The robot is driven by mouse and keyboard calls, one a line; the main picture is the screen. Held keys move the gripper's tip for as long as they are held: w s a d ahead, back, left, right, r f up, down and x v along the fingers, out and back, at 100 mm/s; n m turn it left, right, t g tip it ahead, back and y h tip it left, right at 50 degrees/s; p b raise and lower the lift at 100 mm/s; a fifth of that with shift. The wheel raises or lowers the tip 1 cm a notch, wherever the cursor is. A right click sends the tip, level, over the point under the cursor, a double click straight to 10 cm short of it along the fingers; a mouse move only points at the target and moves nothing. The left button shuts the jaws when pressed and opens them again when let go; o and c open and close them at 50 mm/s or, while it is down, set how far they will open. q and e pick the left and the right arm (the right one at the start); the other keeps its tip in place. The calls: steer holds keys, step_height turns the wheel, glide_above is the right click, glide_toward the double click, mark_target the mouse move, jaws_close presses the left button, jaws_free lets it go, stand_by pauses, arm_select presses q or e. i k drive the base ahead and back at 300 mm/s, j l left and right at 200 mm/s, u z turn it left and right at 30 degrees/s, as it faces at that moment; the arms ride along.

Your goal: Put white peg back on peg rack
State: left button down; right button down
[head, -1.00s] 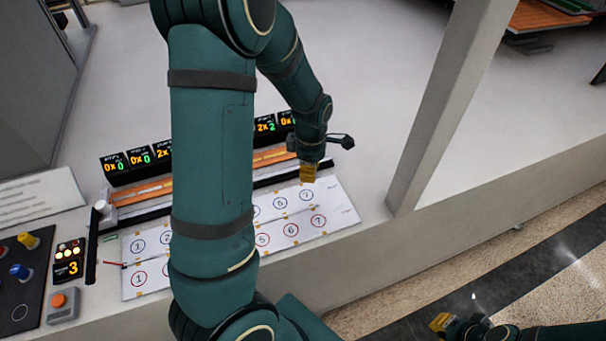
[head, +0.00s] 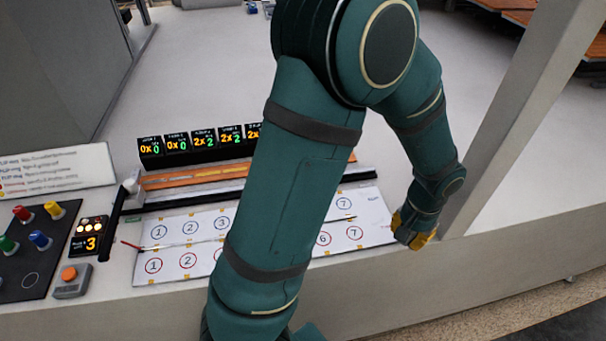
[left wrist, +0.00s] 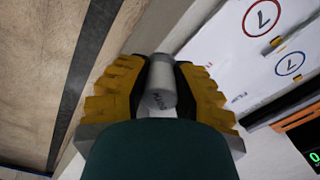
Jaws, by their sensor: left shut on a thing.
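A whitish-grey cylindrical peg with dark lettering (left wrist: 160,82) sits between the yellow fingers of my left gripper (left wrist: 162,76) in the left wrist view. The fingers are shut on it. In the head view my left gripper (head: 416,238) is at the right end of the numbered sheets, by the counter's front edge; the peg is hidden there. The black peg rack (head: 52,262) lies at the far left, well away from the gripper. It holds a red peg (head: 22,214), yellow peg (head: 54,209), green peg (head: 8,243) and blue peg (head: 40,239). An outlined circle near its front is empty. My right gripper is not in view.
Numbered white sheets (head: 180,262) lie along the counter (head: 230,60), partly behind my arm. A row of small displays (head: 177,142) stands behind them. An orange button box (head: 71,280) is beside the rack. A grey post (head: 505,130) rises close right of the gripper.

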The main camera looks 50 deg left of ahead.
mark_target(30, 280)
steer(key=k+j+u, duration=0.45)
steer(key=k+j, duration=1.65)
steer(key=i, duration=0.35)
